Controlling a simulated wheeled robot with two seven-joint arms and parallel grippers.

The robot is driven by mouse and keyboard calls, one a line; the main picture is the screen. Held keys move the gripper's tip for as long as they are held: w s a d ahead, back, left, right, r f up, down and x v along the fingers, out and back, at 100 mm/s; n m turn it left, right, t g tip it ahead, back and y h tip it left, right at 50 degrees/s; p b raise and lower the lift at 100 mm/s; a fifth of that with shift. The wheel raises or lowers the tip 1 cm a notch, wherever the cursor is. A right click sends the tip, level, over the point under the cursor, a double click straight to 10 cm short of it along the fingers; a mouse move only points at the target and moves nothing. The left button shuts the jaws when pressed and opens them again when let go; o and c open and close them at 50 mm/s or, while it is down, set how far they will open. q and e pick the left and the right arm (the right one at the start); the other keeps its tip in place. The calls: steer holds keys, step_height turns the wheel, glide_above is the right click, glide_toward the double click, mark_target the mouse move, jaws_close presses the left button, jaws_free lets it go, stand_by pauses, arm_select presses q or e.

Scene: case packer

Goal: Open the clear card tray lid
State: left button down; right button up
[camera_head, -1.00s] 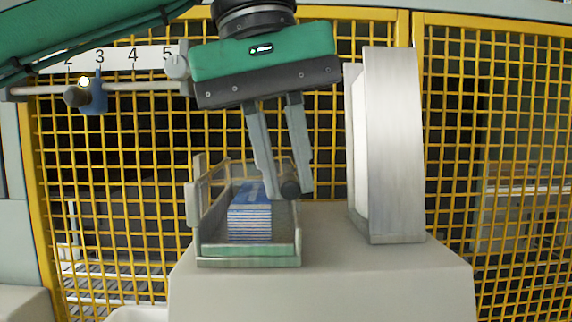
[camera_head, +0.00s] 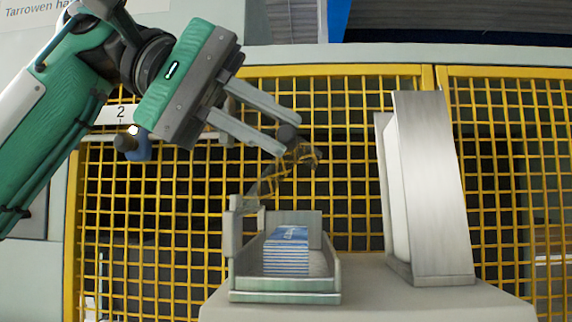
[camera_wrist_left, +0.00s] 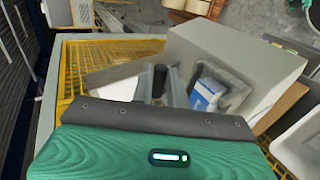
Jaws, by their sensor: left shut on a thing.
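The card tray (camera_head: 285,297) stands on a pale grey block, with a stack of blue-and-white cards (camera_head: 287,252) inside. Its clear lid (camera_head: 275,178) is swung up on the tray's left side and slants up to the right, leaving the cards uncovered. My left gripper (camera_head: 287,140) is above the tray, tilted, its fingers shut on the lid's dark round knob (camera_head: 289,132). In the left wrist view the cards (camera_wrist_left: 208,92) show right of the fingers, and the knob (camera_wrist_left: 158,72) shows between them. My right gripper is not in view.
A tall metal-framed unit (camera_head: 435,185) stands on the block (camera_head: 375,295) right of the tray. A yellow mesh fence (camera_head: 350,185) runs behind. A rail with a number scale is behind my left gripper. Free space lies between the tray and the metal unit.

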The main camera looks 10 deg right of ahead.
arm_select(q)
steer(key=w+a+f+g+h+b, duration=0.1)
steer(key=w+a+g+h+b, duration=0.1)
steer(key=a+h+b, duration=0.6)
steer(key=h+b, duration=0.1)
steer(key=b, duration=0.3)
steer(key=shift+w+a+g+h, duration=0.2)
steer(key=shift+w+g+h, duration=0.1)
steer(key=shift+g, duration=0.1)
steer(key=shift+f, duration=0.15)
